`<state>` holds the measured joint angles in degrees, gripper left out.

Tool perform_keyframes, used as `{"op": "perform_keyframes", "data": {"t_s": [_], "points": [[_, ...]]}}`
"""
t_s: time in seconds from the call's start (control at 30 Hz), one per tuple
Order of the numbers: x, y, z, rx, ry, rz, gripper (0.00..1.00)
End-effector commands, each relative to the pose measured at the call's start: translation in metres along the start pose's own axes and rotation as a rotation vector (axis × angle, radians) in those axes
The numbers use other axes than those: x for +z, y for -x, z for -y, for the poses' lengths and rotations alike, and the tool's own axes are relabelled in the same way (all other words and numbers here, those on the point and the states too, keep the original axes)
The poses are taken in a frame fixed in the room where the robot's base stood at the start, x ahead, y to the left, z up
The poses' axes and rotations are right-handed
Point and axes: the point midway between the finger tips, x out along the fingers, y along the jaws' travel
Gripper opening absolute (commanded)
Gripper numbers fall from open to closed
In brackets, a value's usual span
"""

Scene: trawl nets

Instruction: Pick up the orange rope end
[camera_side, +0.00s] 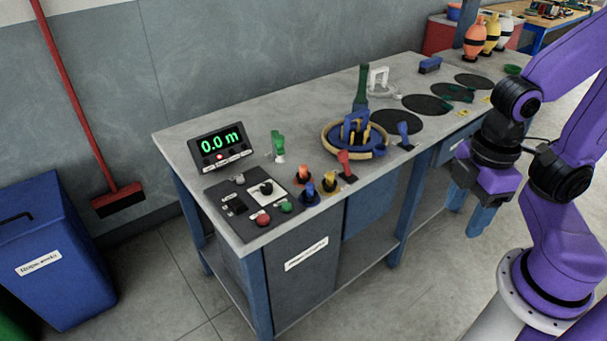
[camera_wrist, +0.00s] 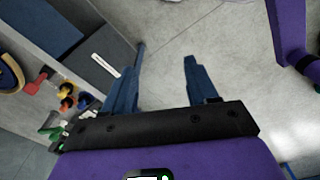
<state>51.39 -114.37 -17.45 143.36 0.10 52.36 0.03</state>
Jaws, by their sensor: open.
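A small orange piece (camera_side: 304,176), which looks like the orange rope end, stands in a dark round holder at the front of the grey bench (camera_side: 200,130). A blue piece (camera_side: 308,190) and a yellow piece (camera_side: 329,180) stand in similar holders close beside it. My gripper (camera_side: 468,208) is open and empty, off the bench's right front side and well apart from these pieces. In the wrist view its two blue fingers (camera_wrist: 163,60) are spread over bare floor.
A control panel (camera_side: 247,205) and a "0.0 m" display (camera_side: 220,146) stand left. Floor before the bench is clear.

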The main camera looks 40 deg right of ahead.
Motion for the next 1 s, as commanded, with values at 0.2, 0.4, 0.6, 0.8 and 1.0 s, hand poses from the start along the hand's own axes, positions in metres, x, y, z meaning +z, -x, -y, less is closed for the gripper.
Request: {"op": "perform_keyframes", "data": {"t_s": [0.2, 0.4, 0.6, 0.8, 1.0], "points": [[0.0, 0.0, 0.0, 0.0, 0.0, 0.0, 0.58], [0.0, 0.0, 0.0, 0.0, 0.0, 0.0, 0.55], [-0.002, 0.0, -0.001, 0.002, -0.007, 0.002, 0.55], [-0.039, 0.005, -0.022, 0.056, -0.152, 0.045, 0.55], [-0.11, 0.009, -0.068, 0.189, -0.454, 0.107, 0.55]]}}
